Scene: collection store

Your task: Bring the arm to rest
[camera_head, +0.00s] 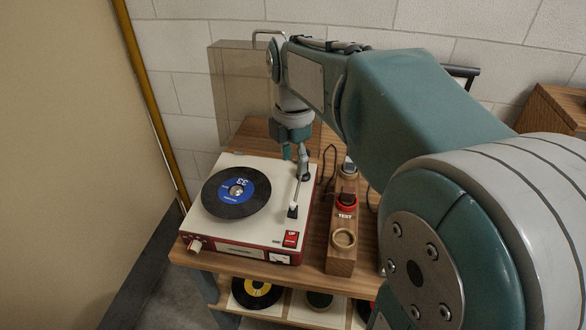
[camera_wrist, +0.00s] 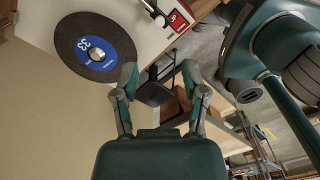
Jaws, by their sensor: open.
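A record player (camera_head: 235,235) with a white top and red front stands on a wooden stand. A black record (camera_head: 218,205) with a blue "33" label lies on it; the record also shows in the wrist view (camera_wrist: 75,62). The player's thin tonearm (camera_head: 297,193) runs along the right side of the deck, its front end to the right of the record, apart from it. That end shows at the top of the wrist view (camera_wrist: 152,9). My gripper (camera_head: 295,155) is above the deck's back right, fingers down; in the wrist view it is open and empty (camera_wrist: 160,82). Contact with the tonearm cannot be told.
A red "UP" marker (camera_head: 291,239) is at the deck's front right. A wooden box (camera_head: 340,262) with a red "TEST" button (camera_head: 346,201) stands right of the player. A clear raised cover (camera_head: 228,95) is behind. More records (camera_head: 257,291) lie on the shelf below.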

